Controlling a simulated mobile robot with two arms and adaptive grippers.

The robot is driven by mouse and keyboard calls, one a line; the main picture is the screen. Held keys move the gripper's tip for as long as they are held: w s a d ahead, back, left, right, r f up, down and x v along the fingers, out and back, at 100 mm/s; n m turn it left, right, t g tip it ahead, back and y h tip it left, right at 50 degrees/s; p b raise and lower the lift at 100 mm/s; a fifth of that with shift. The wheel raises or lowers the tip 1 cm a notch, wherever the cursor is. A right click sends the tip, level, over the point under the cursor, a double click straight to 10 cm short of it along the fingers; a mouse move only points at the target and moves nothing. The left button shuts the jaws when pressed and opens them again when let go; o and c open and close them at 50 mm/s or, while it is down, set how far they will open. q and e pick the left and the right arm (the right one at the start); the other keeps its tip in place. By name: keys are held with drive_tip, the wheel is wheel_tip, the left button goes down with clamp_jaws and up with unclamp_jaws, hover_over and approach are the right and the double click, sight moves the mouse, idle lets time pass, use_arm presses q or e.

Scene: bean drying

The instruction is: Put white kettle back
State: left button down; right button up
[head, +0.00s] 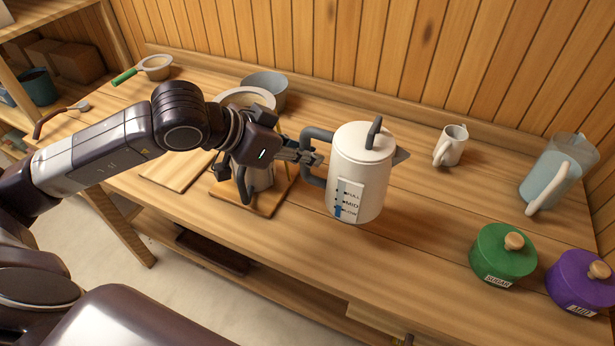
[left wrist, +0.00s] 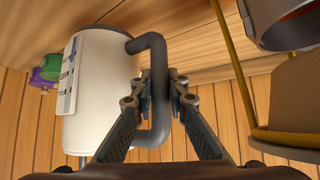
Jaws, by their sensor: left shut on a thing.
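The white kettle (head: 352,160) stands upright over the middle of the table, with a dark grey handle on its left, a spout on its right and a level gauge on its front. My left gripper (head: 312,158) is shut on the kettle's handle. In the left wrist view, the fingers (left wrist: 163,95) close around the grey handle beside the white kettle body (left wrist: 100,85). I cannot tell whether the kettle's base touches the table. My right gripper is not in view.
A wooden stand (head: 270,200) with a vessel is partly behind my left arm. A grey bowl (head: 268,85) is behind it. A small white pitcher (head: 452,146), a clear jug (head: 555,175), a green jar (head: 500,255) and a purple jar (head: 580,285) stand at right.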

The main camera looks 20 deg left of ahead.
sight(307, 179)
use_arm(q)
drive_tip(key=shift+w+f+p, duration=0.1)
drive_tip(key=shift+f+p, duration=0.35)
drive_tip(key=shift+f, duration=3.05)
drive_tip(key=c, duration=2.3)
unclamp_jaws()
drive_tip(key=shift+f, duration=0.25)
drive_tip(key=shift+c, duration=0.2)
drive_tip(key=o, duration=0.4)
drive_tip(key=shift+o, duration=0.2)
drive_tip(key=shift+r, duration=0.1)
